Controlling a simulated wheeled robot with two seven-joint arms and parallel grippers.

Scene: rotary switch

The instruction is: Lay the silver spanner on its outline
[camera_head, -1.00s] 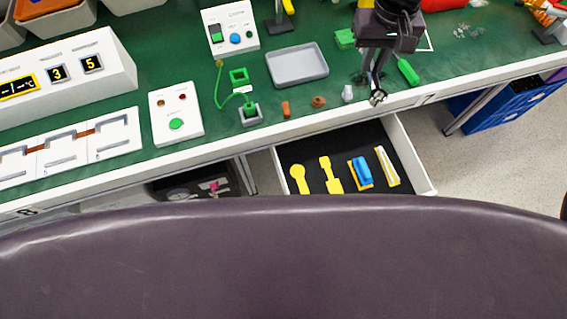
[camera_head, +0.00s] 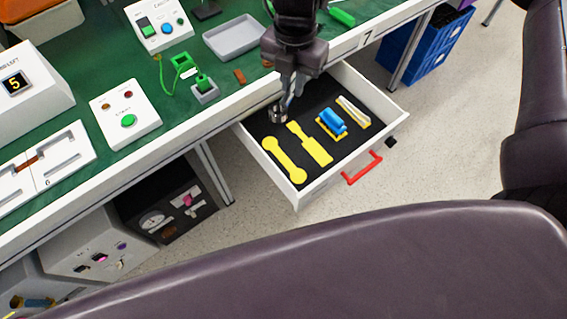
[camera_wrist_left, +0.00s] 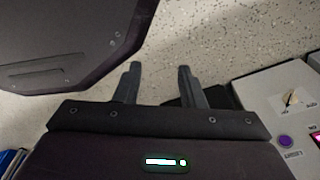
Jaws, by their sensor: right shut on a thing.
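My right gripper (camera_head: 286,101) points down over the back left part of an open drawer (camera_head: 331,185). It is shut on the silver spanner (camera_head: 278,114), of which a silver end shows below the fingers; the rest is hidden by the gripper. The black drawer floor has a yellow spanner-shaped outline (camera_head: 287,160) at its left, empty. The spanner is held above and behind this outline, apart from it. My left gripper (camera_wrist_left: 158,85) shows in the left wrist view, fingers apart and empty, above the speckled floor.
A second yellow outline (camera_head: 311,144) is bare. A blue object (camera_head: 331,122) lies on another yellow outline, and a whitish object (camera_head: 353,111) lies to its right. The drawer has a red handle (camera_head: 362,168). A grey tray (camera_head: 234,36) stands on the green bench behind.

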